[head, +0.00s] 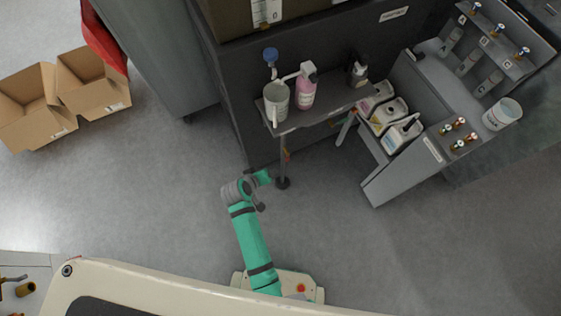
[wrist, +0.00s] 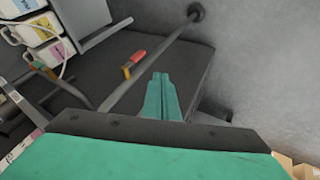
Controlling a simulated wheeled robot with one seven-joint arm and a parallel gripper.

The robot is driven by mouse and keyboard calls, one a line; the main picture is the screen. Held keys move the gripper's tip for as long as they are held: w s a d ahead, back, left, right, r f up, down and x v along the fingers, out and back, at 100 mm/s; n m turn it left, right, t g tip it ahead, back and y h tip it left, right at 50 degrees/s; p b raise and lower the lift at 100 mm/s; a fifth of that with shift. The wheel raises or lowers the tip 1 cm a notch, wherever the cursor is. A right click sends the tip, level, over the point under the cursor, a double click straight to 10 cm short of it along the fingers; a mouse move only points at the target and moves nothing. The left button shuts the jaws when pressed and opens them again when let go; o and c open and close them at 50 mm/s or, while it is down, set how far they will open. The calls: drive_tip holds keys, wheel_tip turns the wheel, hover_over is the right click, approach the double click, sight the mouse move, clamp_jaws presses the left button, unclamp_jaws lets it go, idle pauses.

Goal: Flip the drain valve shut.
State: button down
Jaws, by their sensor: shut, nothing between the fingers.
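The drain valve shows in the wrist view as a small red handle (wrist: 138,56) with a yellow part (wrist: 126,72) beside it, close to a slanting grey pole. In the head view the drain valve (head: 286,155) is a tiny orange-red spot by the pole under the shelf. Whether its handle lies along or across the line is too small to tell. My gripper (wrist: 161,78) has its teal fingers together and empty, to the right of the valve and apart from it in the wrist view. In the head view my gripper (head: 266,177) is low, just left of the pole.
The grey pole (head: 283,168) stands on a round foot under a shelf (head: 325,110). On the shelf are a grey-white mug (head: 276,103), a pink bottle (head: 306,88) and a dark bottle (head: 357,72). White jugs (head: 402,135) stand right.

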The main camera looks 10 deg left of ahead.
drive_tip(key=w+d+f, duration=0.5)
drive_tip(key=w+f, duration=0.3)
idle(0.6)
idle(0.4)
